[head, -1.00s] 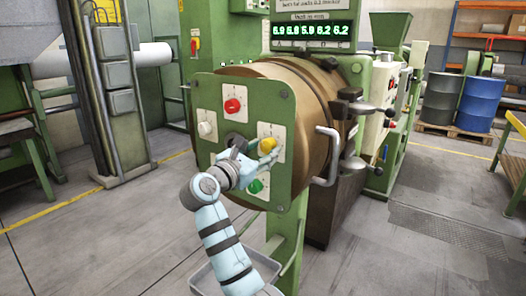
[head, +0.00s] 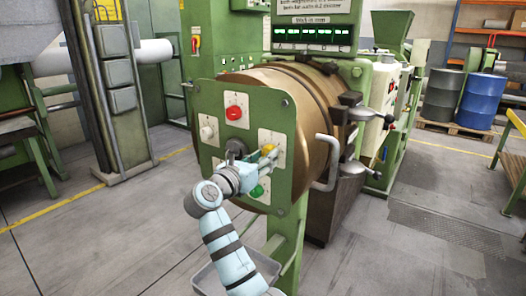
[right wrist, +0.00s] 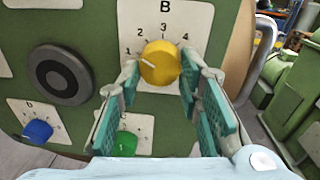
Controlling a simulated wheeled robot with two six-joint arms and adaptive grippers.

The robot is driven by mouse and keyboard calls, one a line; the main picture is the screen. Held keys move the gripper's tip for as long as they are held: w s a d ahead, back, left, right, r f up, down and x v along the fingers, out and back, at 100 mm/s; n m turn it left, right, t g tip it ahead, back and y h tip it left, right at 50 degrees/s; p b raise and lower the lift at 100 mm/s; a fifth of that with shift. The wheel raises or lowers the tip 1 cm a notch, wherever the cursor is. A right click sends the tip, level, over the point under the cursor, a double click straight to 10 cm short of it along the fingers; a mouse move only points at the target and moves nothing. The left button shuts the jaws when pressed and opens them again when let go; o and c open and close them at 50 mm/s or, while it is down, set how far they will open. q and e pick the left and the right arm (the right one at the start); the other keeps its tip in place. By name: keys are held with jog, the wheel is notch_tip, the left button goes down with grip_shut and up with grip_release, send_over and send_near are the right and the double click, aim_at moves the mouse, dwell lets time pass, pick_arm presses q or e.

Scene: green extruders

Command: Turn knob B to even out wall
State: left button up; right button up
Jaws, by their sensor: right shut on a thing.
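Knob B (right wrist: 160,63) is the yellow knob below the letter B in the right wrist view; its white mark points left, close to the 1 on its dial. It is also on the green panel (head: 205,98) in the head view (head: 268,149), partly covered by my fingers. My right gripper (right wrist: 160,74) is shut on it, one finger on each side. In the head view the right gripper (head: 266,157) reaches the panel from below. The display (head: 312,33) above shows a row of green figures, too small to read surely. My left gripper is not in view.
Nearby on the panel are a red knob (head: 233,112), a white knob (head: 207,132), a green knob (head: 257,190) and a dark round hub (right wrist: 60,75). A blue knob (right wrist: 38,130) shows at lower left. A metal handle (head: 328,165) sticks out to the right.

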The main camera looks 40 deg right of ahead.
jog(key=shift+r+n+p, duration=0.25)
jog(key=shift+n+p, duration=0.8)
jog(key=shift+n, duration=0.05)
jog(key=shift+f+n+p, duration=0.15)
jog(key=shift+n+p, duration=0.6)
jog(key=shift+n, duration=0.15)
jog(key=o, duration=1.2)
jog(key=shift+c, duration=0.2)
jog(key=v, duration=0.7)
jog(key=shift+a, duration=0.3)
jog(key=shift+d, duration=0.15)
